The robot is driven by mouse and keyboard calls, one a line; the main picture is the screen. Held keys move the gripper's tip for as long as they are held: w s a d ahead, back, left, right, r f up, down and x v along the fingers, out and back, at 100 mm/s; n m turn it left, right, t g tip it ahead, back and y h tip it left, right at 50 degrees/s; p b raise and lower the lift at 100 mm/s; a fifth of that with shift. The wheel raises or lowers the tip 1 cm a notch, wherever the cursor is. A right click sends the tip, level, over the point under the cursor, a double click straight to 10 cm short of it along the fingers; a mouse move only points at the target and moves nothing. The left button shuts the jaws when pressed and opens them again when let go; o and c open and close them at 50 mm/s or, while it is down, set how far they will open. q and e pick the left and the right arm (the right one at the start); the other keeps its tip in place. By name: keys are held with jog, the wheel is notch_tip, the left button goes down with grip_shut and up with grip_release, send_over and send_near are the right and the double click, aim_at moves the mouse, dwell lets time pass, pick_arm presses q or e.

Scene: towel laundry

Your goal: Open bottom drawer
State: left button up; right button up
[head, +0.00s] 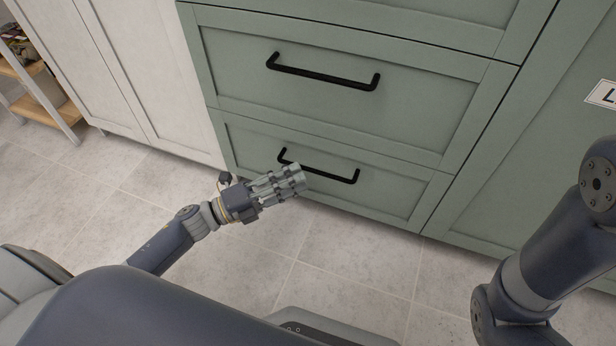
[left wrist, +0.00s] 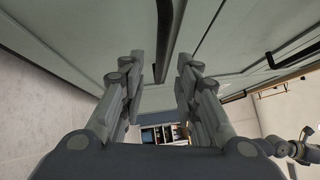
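The bottom drawer (head: 395,196) is a green panel low in the cabinet, shut flush with the front. Its black bar handle (head: 328,174) shows in the head view, with my left gripper (head: 299,174) in front of its left half. In the left wrist view the left gripper (left wrist: 158,62) is open, its fingers spread to either side. The dark handle bar (left wrist: 166,45) runs through the gap between the fingertips; contact cannot be told. My right arm shows at the right of the head view, its gripper outside the picture. A small jointed part at the right of the left wrist view is unclear.
A shut drawer (head: 335,95) with a black handle (head: 322,76) is above. A white cabinet (head: 150,75) stands to the left and a green door (head: 540,150) to the right. A wooden shelf (head: 35,95) is at far left. The tiled floor (head: 345,265) in front is clear.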

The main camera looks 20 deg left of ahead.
pick_arm(q)
jog(key=shift+b+x, duration=0.55)
jog(key=shift+x, duration=1.5)
grip_shut()
